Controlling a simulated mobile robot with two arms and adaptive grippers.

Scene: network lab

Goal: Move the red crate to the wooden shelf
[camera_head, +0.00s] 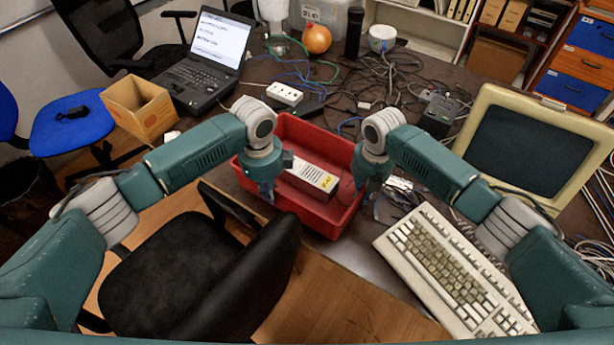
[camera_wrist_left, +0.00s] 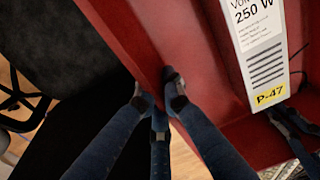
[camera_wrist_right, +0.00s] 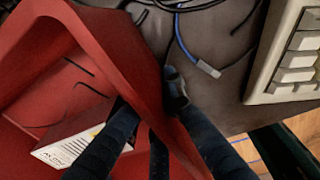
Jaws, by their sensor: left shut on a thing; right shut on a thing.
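The red crate (camera_head: 318,222) sits at the front edge of the dark table, with a white box labelled 250 W (camera_head: 313,180) inside it. My left gripper (camera_head: 268,194) is shut on the crate's left wall; the left wrist view shows its fingers at the red rim (camera_wrist_left: 150,45). My right gripper (camera_head: 359,186) is shut on the right wall; the right wrist view shows its fingers either side of the red wall (camera_wrist_right: 125,60). A brown wooden shelf (camera_head: 527,37) with boxes stands at the back right, partly cut off by the frame.
A keyboard (camera_head: 455,270) and a CRT monitor (camera_head: 535,145) stand right of the crate. Cables, a power strip (camera_head: 285,94) and a laptop (camera_head: 205,60) lie behind it. A black chair (camera_head: 200,265) stands close at the front left. A cardboard box (camera_head: 140,108) is at the left.

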